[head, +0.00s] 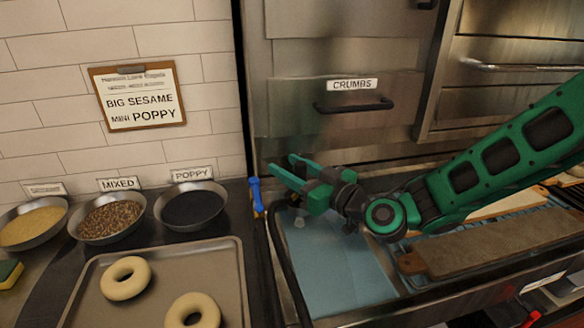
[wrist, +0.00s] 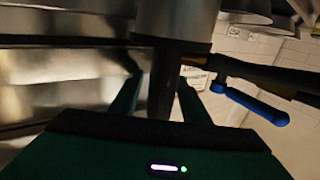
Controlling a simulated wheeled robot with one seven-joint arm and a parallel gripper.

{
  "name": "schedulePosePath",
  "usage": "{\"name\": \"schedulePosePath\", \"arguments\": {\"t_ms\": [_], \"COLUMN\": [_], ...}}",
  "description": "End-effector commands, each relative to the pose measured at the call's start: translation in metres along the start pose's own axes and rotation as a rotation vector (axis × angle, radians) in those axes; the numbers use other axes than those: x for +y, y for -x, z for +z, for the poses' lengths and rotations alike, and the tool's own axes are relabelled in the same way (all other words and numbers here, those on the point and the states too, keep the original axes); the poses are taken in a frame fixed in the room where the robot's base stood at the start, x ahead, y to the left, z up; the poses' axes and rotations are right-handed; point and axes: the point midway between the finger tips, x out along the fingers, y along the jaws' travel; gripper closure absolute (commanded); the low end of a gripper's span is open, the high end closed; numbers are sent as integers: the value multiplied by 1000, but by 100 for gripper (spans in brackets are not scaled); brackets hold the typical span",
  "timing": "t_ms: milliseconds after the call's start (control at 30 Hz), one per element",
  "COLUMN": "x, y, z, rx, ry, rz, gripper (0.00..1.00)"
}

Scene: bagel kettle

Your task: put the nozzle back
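My gripper (head: 282,165) is raised at the left end of the sink, fingers pointing left and apart. I see nothing held between them in the head view. In the wrist view a dark cylinder with a metal collar (wrist: 175,22) lies between or beyond the fingers (wrist: 160,85), with a gap on its left; I cannot tell whether it is touched. A blue handle (head: 256,195) stands at the counter edge, left of and below my fingers. It also shows in the wrist view as a blue lever (wrist: 255,105) beside a dark bar. I cannot make out the nozzle for certain.
A water-filled basin (head: 335,262) lies under my gripper, with a dark hose-like curve (head: 284,265) along its left edge. A brown board (head: 490,243) lies to the right. A tray (head: 228,285) with bagels and several bowls stand left. A steel front with a handle (head: 355,106) rises behind.

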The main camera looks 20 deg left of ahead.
Motion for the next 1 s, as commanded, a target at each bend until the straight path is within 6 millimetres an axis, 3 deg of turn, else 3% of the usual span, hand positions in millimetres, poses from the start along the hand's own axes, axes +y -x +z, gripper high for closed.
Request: {"name": "schedulePosePath", "arguments": {"t_ms": [400, 800, 1000], "x": [0, 6, 5], "y": [2, 72, 98], "z": [4, 5, 5], "rx": [-1, -4, -3], "ry": [0, -3, -2], "rz": [1, 3, 1], "gripper": [58, 58, 58]}}
